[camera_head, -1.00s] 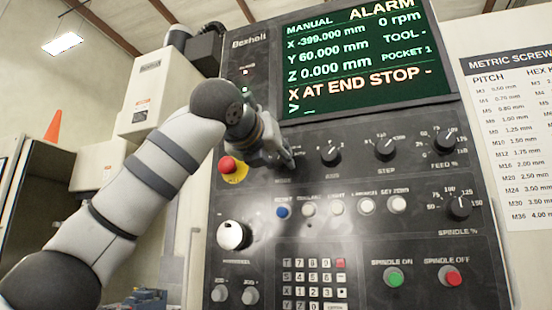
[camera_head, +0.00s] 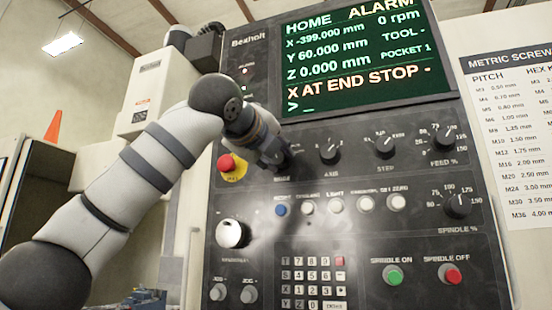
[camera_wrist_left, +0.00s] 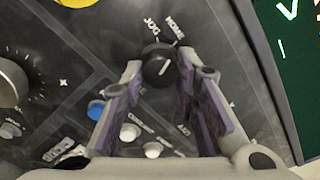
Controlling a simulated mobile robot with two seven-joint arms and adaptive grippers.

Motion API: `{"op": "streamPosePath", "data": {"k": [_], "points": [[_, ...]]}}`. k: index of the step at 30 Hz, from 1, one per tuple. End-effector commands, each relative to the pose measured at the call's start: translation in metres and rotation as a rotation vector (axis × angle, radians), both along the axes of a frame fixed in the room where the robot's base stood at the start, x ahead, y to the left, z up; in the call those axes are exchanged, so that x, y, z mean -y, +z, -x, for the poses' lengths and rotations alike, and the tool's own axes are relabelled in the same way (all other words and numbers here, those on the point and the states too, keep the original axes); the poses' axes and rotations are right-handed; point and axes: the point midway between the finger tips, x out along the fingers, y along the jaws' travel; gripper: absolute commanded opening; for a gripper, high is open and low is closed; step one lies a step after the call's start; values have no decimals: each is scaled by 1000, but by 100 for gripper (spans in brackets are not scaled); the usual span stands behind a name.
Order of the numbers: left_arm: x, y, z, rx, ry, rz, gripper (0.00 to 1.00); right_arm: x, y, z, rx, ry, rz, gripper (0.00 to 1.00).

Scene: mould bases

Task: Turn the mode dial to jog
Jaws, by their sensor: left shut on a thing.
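The mode dial (camera_wrist_left: 157,62) is a black knob between the fingers of my left gripper (camera_wrist_left: 158,78) in the left wrist view. The labels JOG and HOME show just above it; a white pointer line on the knob slants toward the HOME side. In the head view my left gripper (camera_head: 278,158) is at the panel, above the MODE label, and hides the dial. The gripper is shut on the dial. The screen (camera_head: 355,60) reads HOME, ALARM and X AT END STOP. My right gripper is not in view.
The axis knob (camera_head: 329,151) and step knob (camera_head: 384,145) sit to the right of the gripper. A red emergency button (camera_head: 226,163) is close on its left. A row of buttons, with a blue one (camera_head: 281,210), lies below.

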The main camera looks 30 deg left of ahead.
Motion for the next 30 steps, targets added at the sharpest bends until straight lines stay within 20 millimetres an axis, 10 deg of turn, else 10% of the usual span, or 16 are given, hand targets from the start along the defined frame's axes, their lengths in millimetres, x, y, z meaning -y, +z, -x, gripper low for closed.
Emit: {"op": "streamPosePath", "data": {"k": [30], "points": [[1,0,-1,153,0,642,0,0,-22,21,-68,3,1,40]]}}
